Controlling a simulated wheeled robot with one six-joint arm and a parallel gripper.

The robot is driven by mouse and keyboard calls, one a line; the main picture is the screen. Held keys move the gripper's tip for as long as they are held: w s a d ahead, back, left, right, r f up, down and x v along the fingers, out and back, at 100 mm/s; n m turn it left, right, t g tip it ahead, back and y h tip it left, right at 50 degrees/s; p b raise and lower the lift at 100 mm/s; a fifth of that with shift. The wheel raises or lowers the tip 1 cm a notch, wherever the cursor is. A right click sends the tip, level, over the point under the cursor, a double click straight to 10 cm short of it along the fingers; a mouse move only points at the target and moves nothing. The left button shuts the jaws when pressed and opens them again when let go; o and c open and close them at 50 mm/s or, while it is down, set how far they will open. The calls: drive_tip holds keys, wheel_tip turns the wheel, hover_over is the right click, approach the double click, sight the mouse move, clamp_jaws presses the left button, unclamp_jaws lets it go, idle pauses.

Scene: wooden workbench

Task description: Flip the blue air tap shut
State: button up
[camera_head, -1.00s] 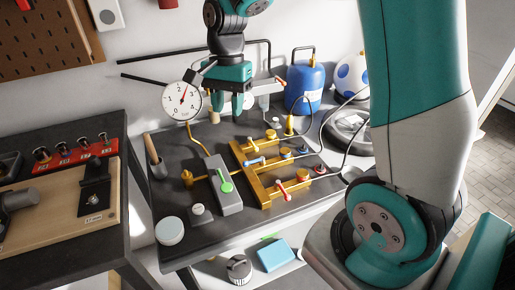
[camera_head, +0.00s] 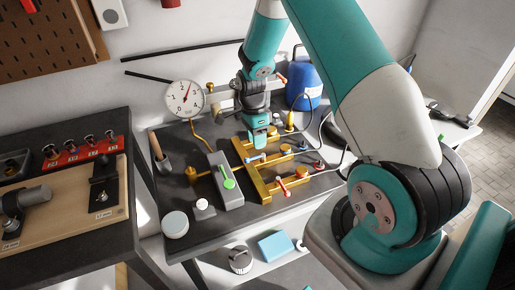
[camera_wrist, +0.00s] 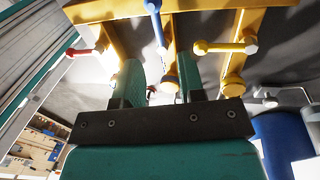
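The blue tap (camera_head: 257,159) is a small lever on the middle branch of the brass manifold (camera_head: 266,192). In the wrist view the blue lever (camera_wrist: 157,24) runs lengthwise along its brass branch. My gripper (camera_head: 258,145) is low over the back part of the manifold, close behind the blue tap. In the wrist view my gripper (camera_wrist: 160,75) has its two fingers apart, with the brass branch beyond the gap and nothing held. The blue lever is beyond the fingertips; whether they touch it cannot be told.
A red lever (camera_head: 282,186) and, in the wrist view, a yellow lever (camera_wrist: 212,47) lie crosswise on neighbouring branches. A green lever (camera_head: 228,180) is on a grey block to the left. A pressure gauge (camera_head: 185,98) and blue tank (camera_head: 305,75) stand behind.

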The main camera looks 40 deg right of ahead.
sight(255, 158)
drive_tip(key=shift+s+a+f+p, duration=0.1)
drive_tip(key=shift+s+f+p, duration=0.15)
drive_tip(key=shift+f, duration=0.95)
drive_tip(key=shift+s+f+p, duration=0.15)
drive_tip(key=shift+s+f, duration=0.05)
drive_tip(key=shift+f, duration=0.95)
clamp_jaws()
